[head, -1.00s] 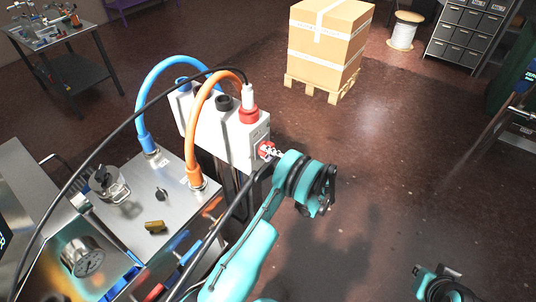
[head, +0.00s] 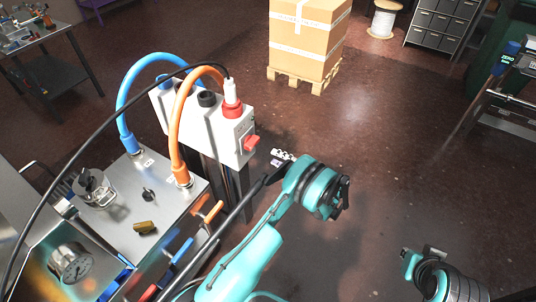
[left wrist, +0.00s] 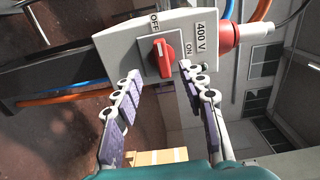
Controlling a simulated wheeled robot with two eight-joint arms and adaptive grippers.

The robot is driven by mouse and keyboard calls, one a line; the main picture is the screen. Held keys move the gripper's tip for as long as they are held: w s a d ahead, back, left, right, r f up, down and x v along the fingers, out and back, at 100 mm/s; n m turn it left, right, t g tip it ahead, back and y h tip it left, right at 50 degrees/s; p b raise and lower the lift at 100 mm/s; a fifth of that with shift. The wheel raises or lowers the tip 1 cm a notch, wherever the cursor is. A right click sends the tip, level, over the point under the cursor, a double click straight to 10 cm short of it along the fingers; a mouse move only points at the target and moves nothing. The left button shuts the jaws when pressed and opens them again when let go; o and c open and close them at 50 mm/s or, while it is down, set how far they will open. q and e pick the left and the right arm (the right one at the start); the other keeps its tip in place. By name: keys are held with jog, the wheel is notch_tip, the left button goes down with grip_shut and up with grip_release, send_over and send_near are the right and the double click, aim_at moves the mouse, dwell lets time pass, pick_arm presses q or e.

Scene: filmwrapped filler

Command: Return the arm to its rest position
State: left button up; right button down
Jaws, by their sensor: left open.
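My left gripper (head: 283,156) is open and empty, just right of and below the red rotary switch (head: 251,144) on the side of a grey switch box (head: 226,143). In the left wrist view, the two fingers of the left gripper (left wrist: 161,76) are spread in front of the red switch (left wrist: 163,58), with a gap to it. The box there (left wrist: 120,45) carries the labels OFF, ON and 400 V. A part of my right arm (head: 432,272) shows at the bottom right of the head view; its gripper fingers do not show.
A blue hose (head: 124,108) and an orange hose (head: 176,115) arch between the box and a metal cabinet top (head: 165,200). A black cable (head: 85,125) crosses the left side. A carton (head: 305,45) on a pallet (head: 303,79) stands behind. The floor (head: 390,150) at right is clear.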

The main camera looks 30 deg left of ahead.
pick_arm(q)
jog(key=shift+d, duration=0.35)
jog(key=shift+r, duration=0.1)
jog(key=s+a+r+m+t+h, duration=0.1)
jog(key=s+r+h, duration=0.1)
jog(key=r+h, duration=0.35)
jog(key=s+a+r+m+t+h, duration=0.1)
jog(key=s+r+h, duration=0.15)
jog(key=r, duration=0.55)
jog(key=s+d+r+n+t+h, duration=0.1)
jog(key=s+d+h, duration=0.4)
jog(key=s, duration=0.5)
jog(key=s+d+r+n+t+h, duration=0.1)
jog(key=s+d+h, duration=0.4)
jog(key=s, duration=0.6)
jog(key=shift+s+d+r+n+t, duration=0.15)
jog(key=shift+d+r+n+t, duration=0.2)
jog(key=shift+r+t, duration=0.5)
jog(key=shift+f, duration=0.25)
